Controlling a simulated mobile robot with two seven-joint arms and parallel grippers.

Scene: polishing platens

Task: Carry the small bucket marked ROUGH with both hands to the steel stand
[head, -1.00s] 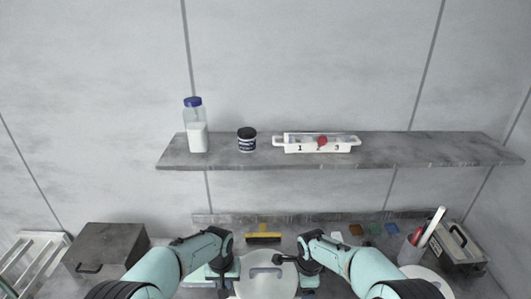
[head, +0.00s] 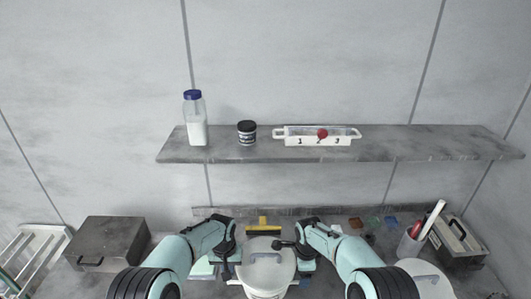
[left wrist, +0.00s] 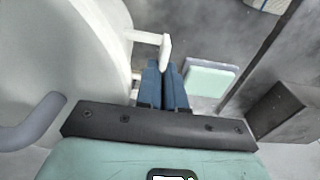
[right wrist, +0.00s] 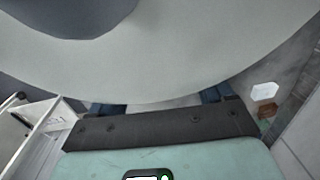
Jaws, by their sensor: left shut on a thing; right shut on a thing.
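A small white bucket (head: 258,290) with a pale round lid (head: 267,275) and a grey lid handle is at the bottom centre of the head view. Print on its front is too small and cut off to read. My left gripper (head: 234,257) is at its left side; in the left wrist view its blue fingers (left wrist: 165,70) are close together on a white side lug (left wrist: 165,50). My right gripper (head: 285,246) is at its right side. In the right wrist view its fingertips are hidden under the bucket's rim (right wrist: 170,85). I cannot pick out the steel stand for certain.
A grey metal box (head: 108,240) and a white slatted rack (head: 35,250) are at the left. A yellow brush (head: 263,228) lies behind the bucket. A wall shelf (head: 400,145) runs above.

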